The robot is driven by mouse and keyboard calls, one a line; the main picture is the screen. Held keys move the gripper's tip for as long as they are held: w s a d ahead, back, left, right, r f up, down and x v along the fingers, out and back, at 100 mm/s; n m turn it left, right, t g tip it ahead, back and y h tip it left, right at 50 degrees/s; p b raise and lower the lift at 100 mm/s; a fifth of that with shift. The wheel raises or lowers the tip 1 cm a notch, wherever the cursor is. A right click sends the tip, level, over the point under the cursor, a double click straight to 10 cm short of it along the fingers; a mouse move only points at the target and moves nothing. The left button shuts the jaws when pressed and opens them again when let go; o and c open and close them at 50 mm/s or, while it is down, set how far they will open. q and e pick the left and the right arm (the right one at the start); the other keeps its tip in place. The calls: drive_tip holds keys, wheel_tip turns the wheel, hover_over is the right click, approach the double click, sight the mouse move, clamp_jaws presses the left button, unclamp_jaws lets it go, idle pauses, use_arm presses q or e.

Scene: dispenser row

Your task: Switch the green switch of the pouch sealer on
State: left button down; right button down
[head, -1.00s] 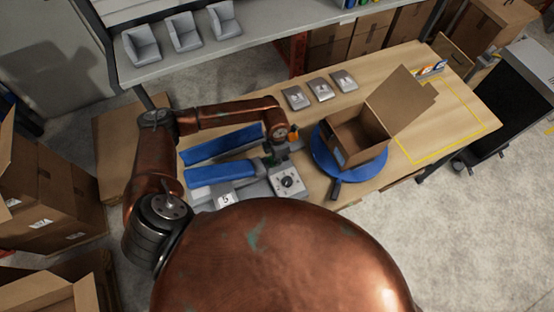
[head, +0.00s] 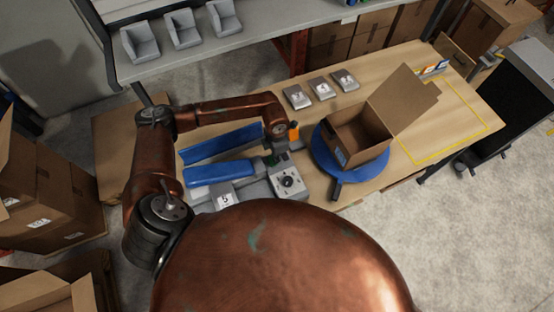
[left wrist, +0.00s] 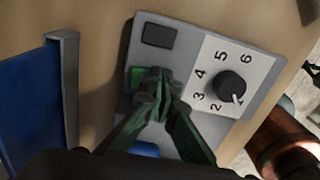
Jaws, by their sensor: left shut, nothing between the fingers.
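The pouch sealer (head: 225,170) lies on the left part of the wooden table, with blue bars and a grey control box. In the left wrist view its control panel (left wrist: 185,65) carries a black dial (left wrist: 231,85), numbers and a dark rectangular window (left wrist: 158,35). The green switch (left wrist: 137,75) is partly hidden behind my fingertips. My left gripper (head: 271,160) is over the panel, shut and empty. In the left wrist view its green fingers (left wrist: 155,85) meet right beside the switch; I cannot tell whether they touch it. My right gripper is not in view.
An open cardboard box (head: 357,135) stands on a blue turntable (head: 322,165) right of the sealer. Several small grey plates (head: 320,88) lie behind it. A yellow outline marks bare table at the right. Grey bins (head: 183,28) stand on the rear shelf.

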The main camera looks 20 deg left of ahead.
use_arm(q)
drive_tip(key=shift+r, duration=0.1)
drive_tip(key=r, duration=0.1)
drive_tip(key=r+p, duration=0.1)
drive_tip(key=r, duration=0.1)
drive_tip(key=r+p, duration=0.1)
drive_tip(key=r, duration=0.1)
drive_tip(key=shift+s+d, duration=0.2)
drive_tip(key=shift+d, duration=0.15)
wheel_tip(320, 180, up, 9)
drive_tip(key=s+d+b, duration=0.1)
drive_tip(key=b, duration=0.1)
drive_tip(key=shift+s+d+f, duration=0.15)
drive_tip(key=shift+s+f, duration=0.05)
